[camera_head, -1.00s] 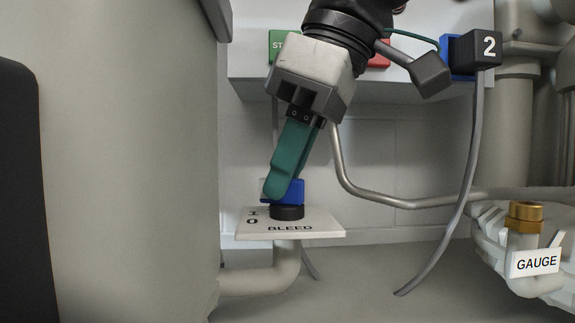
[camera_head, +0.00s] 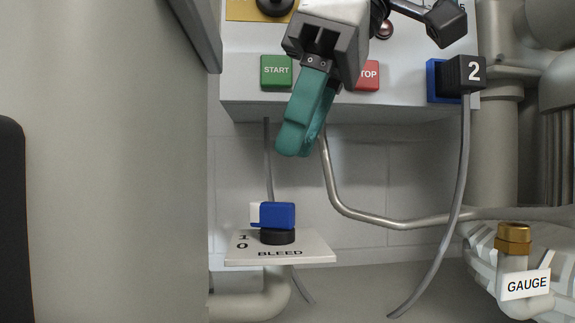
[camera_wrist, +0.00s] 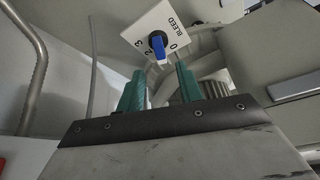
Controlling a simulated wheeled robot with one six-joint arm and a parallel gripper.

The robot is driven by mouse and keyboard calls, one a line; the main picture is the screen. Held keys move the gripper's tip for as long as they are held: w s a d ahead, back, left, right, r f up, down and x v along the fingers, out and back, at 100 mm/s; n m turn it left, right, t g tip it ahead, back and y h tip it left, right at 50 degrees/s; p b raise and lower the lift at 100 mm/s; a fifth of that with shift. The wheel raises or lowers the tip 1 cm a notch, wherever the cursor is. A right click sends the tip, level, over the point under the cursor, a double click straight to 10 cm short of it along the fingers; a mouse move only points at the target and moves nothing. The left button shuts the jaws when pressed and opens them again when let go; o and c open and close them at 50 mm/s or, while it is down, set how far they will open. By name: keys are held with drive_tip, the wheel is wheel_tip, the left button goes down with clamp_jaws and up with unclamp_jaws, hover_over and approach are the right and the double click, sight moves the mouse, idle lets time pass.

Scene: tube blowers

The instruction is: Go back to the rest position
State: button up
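My gripper (camera_head: 300,130) has green fingers and hangs above the BLEED knob in the head view, in front of the control panel. In the wrist view its two fingers (camera_wrist: 161,88) stand apart with nothing between them. The blue BLEED knob (camera_head: 277,215) sits on a dark collar over its white plate (camera_head: 310,250), apart from my gripper. The knob also shows in the wrist view (camera_wrist: 158,46), beyond the fingertips, with the plate's numbers around it.
The panel carries a green START button (camera_head: 276,72), a red STOP button (camera_head: 367,75), partly hidden by my gripper, and a plug marked 2 (camera_head: 465,74) with a hanging cable. A large grey tank (camera_head: 120,180) stands at left. A GAUGE fitting (camera_head: 525,284) stands at lower right.

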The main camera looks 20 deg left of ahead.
sight(274, 203)
drive_tip(key=shift+d+r, duration=0.25)
drive_tip(key=shift+r, duration=0.35)
drive_tip(key=x, duration=0.8)
drive_tip(key=shift+d, duration=0.1)
drive_tip(key=shift+r+m, duration=0.1)
drive_tip(key=shift+m, duration=0.2)
